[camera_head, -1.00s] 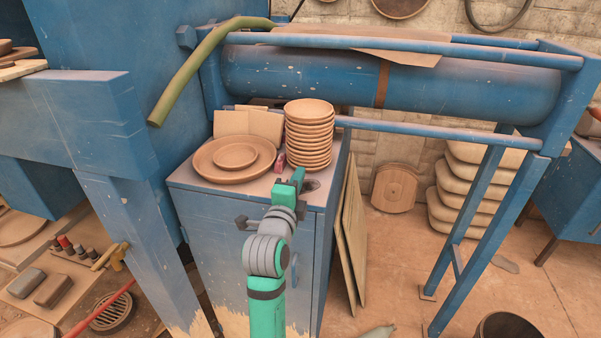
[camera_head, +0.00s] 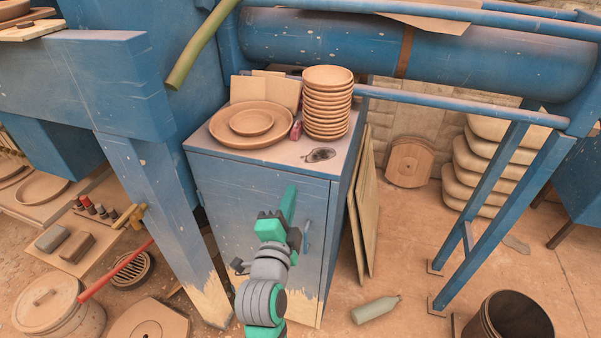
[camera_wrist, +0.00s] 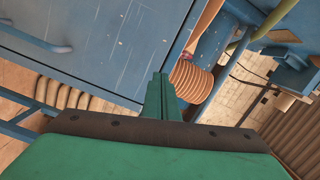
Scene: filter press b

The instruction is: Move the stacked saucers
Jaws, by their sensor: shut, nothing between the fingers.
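The stacked saucers (camera_head: 327,103) are a tall pile of several round tan dishes. They stand upright on top of the blue cabinet (camera_head: 260,172), near its back right corner. They also show in the wrist view (camera_wrist: 191,80), right of and beyond my fingers. My gripper (camera_head: 289,203) is in front of the cabinet door, below the top and apart from the saucers. Its green fingers are together and empty, as the wrist view (camera_wrist: 160,82) also shows.
A wide dish (camera_head: 222,128) with a smaller dish (camera_head: 251,122) in it sits left of the stack. Dark spectacles (camera_head: 319,155) and a small red object (camera_head: 296,130) lie beside the stack. A blue rail (camera_head: 450,103) runs behind. Boards (camera_head: 362,205) lean on the cabinet's right side.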

